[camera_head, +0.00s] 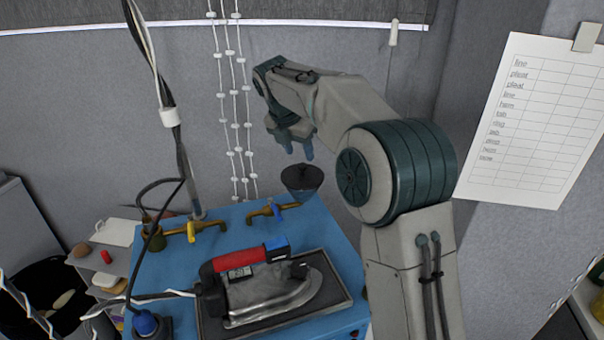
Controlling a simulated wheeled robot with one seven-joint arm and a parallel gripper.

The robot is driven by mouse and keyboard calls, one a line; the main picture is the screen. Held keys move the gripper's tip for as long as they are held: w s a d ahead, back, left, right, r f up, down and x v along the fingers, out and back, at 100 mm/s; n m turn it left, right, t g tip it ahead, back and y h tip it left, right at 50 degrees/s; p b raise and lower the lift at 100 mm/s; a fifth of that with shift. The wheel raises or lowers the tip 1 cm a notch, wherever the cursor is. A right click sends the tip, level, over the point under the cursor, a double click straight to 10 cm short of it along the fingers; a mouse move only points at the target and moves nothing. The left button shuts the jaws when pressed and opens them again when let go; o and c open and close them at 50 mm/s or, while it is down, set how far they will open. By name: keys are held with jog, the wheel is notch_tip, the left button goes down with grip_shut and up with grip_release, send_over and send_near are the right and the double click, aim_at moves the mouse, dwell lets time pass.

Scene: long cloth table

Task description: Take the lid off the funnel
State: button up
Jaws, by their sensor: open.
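The funnel (302,192) is a small dark cone at the back of the blue table, near a brass tap. Its wide top faces up and looks covered by a dark, flat lid (303,174). The picture is too small to show clearly where lid and funnel meet. My gripper (298,152) points down just above the lid. Its two bluish fingers are apart, with nothing seen between them. The fingertips seem a little above the lid; I cannot tell whether they touch it.
An iron with a red handle (236,260) rests on a dark tray (345,304) on the blue table (155,265). Brass taps (205,228) stand along the back edge. A cable hangs at left. Beaded cords (233,100) hang behind the funnel.

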aim_at(301, 165)
jog(key=shift+p+x, duration=0.75)
jog(key=shift+x, duration=2.1)
jog(key=shift+s+a+f, duration=0.1)
jog(key=shift+a, duration=0.1)
grip_shut()
